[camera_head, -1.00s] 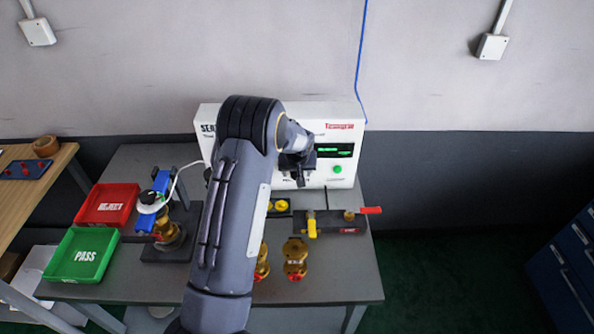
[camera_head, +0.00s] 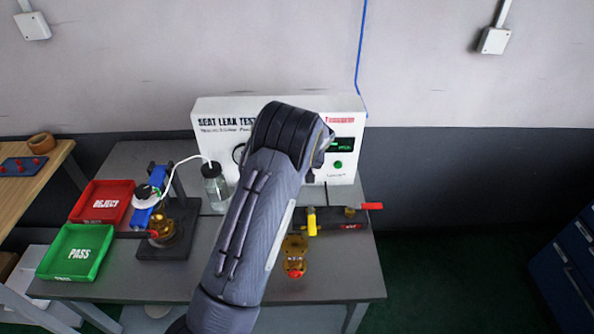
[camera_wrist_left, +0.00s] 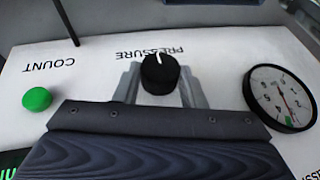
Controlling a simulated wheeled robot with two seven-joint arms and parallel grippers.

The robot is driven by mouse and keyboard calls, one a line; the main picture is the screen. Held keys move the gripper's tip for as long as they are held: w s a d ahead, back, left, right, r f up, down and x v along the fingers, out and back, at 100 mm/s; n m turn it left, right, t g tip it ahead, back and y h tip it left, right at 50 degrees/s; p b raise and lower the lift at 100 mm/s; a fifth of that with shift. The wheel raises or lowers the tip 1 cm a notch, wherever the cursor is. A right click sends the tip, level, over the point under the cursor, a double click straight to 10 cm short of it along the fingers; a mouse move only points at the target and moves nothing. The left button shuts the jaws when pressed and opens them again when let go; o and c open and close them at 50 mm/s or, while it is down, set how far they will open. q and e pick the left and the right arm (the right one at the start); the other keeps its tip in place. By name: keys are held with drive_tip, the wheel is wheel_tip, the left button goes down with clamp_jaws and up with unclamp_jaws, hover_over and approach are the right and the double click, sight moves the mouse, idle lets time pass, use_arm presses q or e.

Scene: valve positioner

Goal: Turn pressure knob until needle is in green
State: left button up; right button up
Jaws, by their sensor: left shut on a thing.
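The black pressure knob (camera_wrist_left: 159,73) sits on the white panel under the upside-down word PRESSURE in the left wrist view. Its white mark points up, slightly left. My left gripper (camera_wrist_left: 159,80) is shut on the knob, one grey finger on each side. The round gauge (camera_wrist_left: 280,98) with a black rim is to the right; its face is small and I cannot tell whether the needle is in green. In the head view my left arm hides the gripper, knob and most of the gauge on the white seat leak tester (camera_head: 225,108). My right gripper is not in view.
A green button (camera_wrist_left: 37,99) is left of the knob in the wrist view.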

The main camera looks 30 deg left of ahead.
use_arm(q)
drive_tip(key=o, duration=1)
drive_tip(key=b+v, duration=0.1)
drive_tip(key=v, duration=0.6)
drive_tip(key=shift+r+b, duration=0.35)
drive_tip(key=shift+r, duration=0.05)
drive_tip(key=shift+s+d, duration=0.1)
drive_tip(key=shift+d, duration=0.05)
